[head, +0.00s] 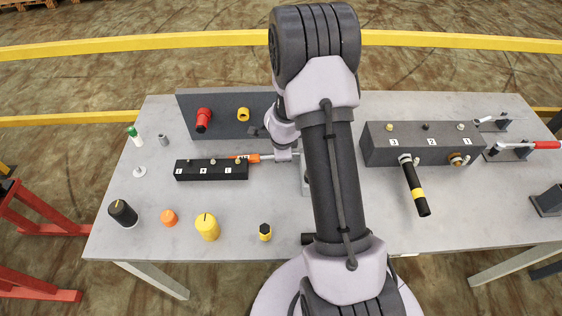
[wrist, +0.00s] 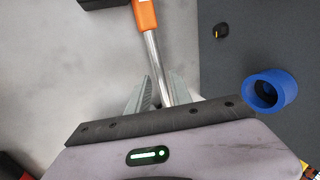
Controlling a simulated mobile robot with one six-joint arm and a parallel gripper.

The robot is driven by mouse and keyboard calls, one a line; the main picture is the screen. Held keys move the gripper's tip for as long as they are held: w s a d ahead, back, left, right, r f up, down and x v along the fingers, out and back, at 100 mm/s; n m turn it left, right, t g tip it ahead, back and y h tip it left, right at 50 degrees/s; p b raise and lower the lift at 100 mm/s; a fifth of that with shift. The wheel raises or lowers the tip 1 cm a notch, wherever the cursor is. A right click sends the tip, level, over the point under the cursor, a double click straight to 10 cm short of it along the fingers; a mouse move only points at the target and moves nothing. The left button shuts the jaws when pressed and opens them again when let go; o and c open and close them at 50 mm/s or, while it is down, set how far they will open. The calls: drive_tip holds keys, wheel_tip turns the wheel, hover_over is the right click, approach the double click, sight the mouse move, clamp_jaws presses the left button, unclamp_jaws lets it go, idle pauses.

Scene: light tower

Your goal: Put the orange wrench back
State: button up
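The orange wrench (head: 252,157) has an orange handle and a long metal shaft. In the head view it lies level behind the right end of a small black block, the shaft running right to my gripper (head: 284,155). In the wrist view the wrench handle (wrist: 144,14) is at the top, and the shaft passes down between the two fingers of my gripper (wrist: 160,78). The fingers appear shut on the shaft. The wrench's far end is hidden by my gripper and arm.
The black numbered block (head: 211,175) stands close to the handle. A grey panel (head: 222,126) behind holds red and yellow fittings. A blue ring (wrist: 270,91) shows in the wrist view. Orange and yellow caps (head: 206,229) stand at front left. A larger numbered block (head: 425,152) is right.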

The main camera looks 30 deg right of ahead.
drive_tip(key=x, duration=0.3)
drive_tip(key=shift+f+b, duration=0.1)
drive_tip(key=shift+b, duration=0.25)
drive_tip(key=shift+s, duration=0.1)
drive_tip(key=shift+c, duration=0.5)
clamp_jaws()
idle(0.4)
